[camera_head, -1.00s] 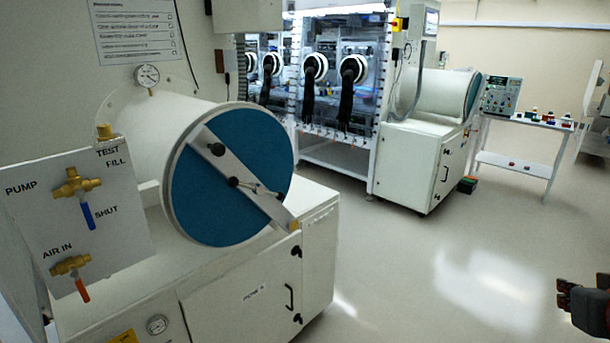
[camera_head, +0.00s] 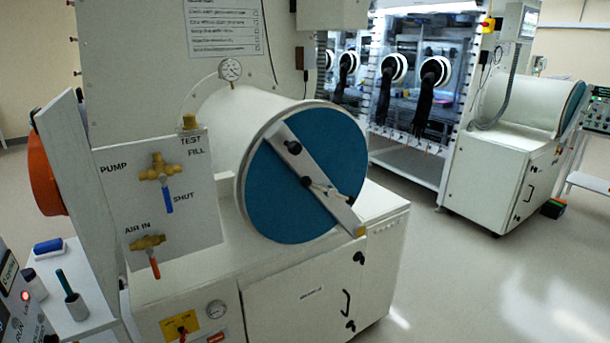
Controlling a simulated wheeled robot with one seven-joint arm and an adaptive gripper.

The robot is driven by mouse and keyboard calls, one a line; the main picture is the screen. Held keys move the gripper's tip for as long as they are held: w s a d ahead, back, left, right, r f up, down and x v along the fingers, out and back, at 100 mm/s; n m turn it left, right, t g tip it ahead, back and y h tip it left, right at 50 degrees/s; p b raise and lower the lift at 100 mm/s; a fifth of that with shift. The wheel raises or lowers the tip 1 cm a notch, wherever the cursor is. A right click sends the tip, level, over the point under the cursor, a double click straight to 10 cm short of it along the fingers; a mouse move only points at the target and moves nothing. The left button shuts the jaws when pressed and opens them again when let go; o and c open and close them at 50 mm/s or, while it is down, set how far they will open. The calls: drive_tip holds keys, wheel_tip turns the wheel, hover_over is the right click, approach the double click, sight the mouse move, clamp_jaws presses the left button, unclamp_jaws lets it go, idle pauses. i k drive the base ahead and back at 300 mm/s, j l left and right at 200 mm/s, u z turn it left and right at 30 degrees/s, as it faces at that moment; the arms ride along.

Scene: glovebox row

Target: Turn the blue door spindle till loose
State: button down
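The blue round door (camera_head: 276,208) closes the front end of the white cylinder chamber (camera_head: 257,100). A pale bar (camera_head: 313,178) lies diagonally across the door, from upper left to lower right. The spindle (camera_head: 307,182) sits near the middle of the bar, with a dark hub and a thin handle reaching right. A black knob (camera_head: 292,147) is on the bar's upper part. Whether the spindle is tight or loose cannot be told. My gripper is not in view, and nothing touches the door.
A valve panel (camera_head: 190,235) with a blue-handled and a red-handled valve stands left of the door. The white cabinet (camera_head: 300,300) is below it. A shelf with small items (camera_head: 75,308) is at lower left. Free floor (camera_head: 480,270) lies to the right, before a second glovebox (camera_head: 415,90).

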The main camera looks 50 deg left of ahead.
sight(329, 191)
drive_tip(key=i+j+u, duration=0.15)
drive_tip(key=u, duration=0.2)
drive_tip(key=i+j+u, duration=0.1)
drive_tip(key=i+u, duration=0.55)
drive_tip(key=k+j, duration=0.05)
